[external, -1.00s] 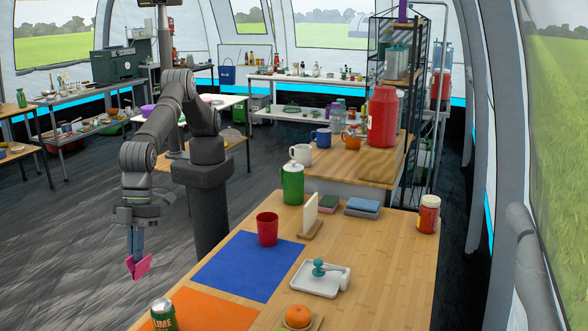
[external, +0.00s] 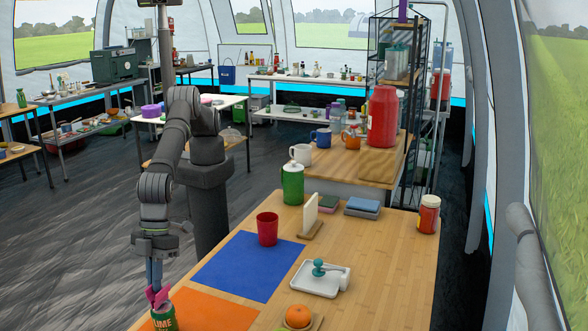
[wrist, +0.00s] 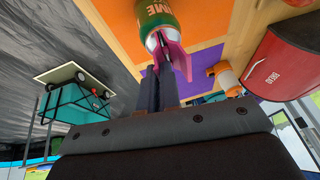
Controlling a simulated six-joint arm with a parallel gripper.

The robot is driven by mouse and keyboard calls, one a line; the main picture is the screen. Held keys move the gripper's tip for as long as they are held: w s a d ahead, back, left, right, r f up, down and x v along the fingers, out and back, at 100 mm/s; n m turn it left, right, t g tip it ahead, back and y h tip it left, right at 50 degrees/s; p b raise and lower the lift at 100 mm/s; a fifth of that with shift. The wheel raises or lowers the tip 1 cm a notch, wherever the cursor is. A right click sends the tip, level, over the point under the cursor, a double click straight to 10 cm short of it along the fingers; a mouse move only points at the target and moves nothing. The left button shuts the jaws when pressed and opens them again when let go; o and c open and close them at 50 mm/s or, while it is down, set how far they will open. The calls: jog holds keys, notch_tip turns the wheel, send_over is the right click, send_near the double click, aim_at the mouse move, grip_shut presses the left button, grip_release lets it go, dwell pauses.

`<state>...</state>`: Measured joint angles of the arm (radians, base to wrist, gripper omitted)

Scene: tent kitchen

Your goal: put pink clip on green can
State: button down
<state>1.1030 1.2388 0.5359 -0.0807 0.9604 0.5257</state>
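The pink clip (external: 157,296) is held between the fingers of my gripper (external: 155,283), which points down. In the wrist view the clip (wrist: 177,54) overlaps the silver top of the green can (wrist: 154,16); I cannot tell whether it is around the rim or only against it. In the external view the green can (external: 163,319), labelled LIME, stands upright on the orange mat, directly below the clip. The gripper's dark fingers (wrist: 158,92) are close together on the clip in the wrist view.
The orange mat (external: 215,312) and blue mat (external: 247,268) lie on the wooden table. The blue mat's middle is clear.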

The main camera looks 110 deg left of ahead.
jog(key=c, duration=1.6)
grip_release()
jog(key=shift+f, duration=0.15)
jog(key=shift+c, duration=0.2)
jog(key=shift+r, duration=0.35)
jog(key=v, duration=1.1)
jog(key=shift+a+r, duration=0.15)
jog(key=shift+r, duration=0.2)
